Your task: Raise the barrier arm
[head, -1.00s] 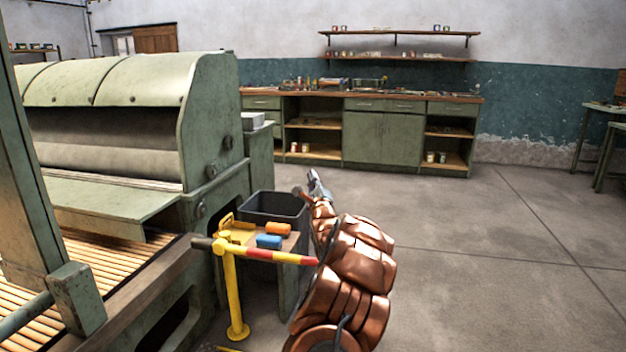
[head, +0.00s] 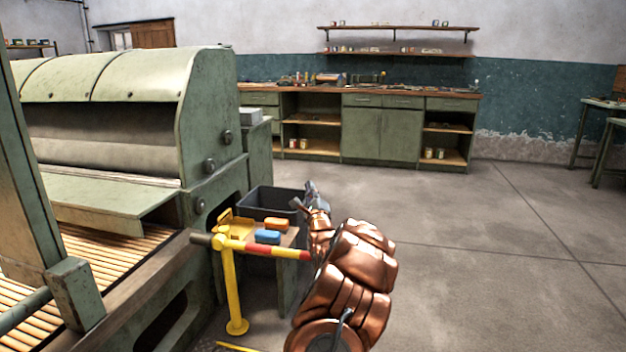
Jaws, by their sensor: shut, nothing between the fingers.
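The barrier arm (head: 273,250) is a red and yellow striped bar with a dark grey butt end. It lies nearly level, dipping slightly to the right, on a yellow post (head: 233,290) in the head view. Its right end meets the outline of my copper arm, which may hide its tip. My gripper (head: 309,188) is small in the picture, beyond and above the bar's right end, by the dark bin's right side. It is shut and empty, and appears apart from the bar.
A small stand (head: 290,238) behind the bar carries an orange block (head: 277,224) and a blue block (head: 268,237). A dark bin (head: 268,212) is behind them. A large green machine (head: 205,130) fills the left. The floor (head: 480,260) to the right is clear.

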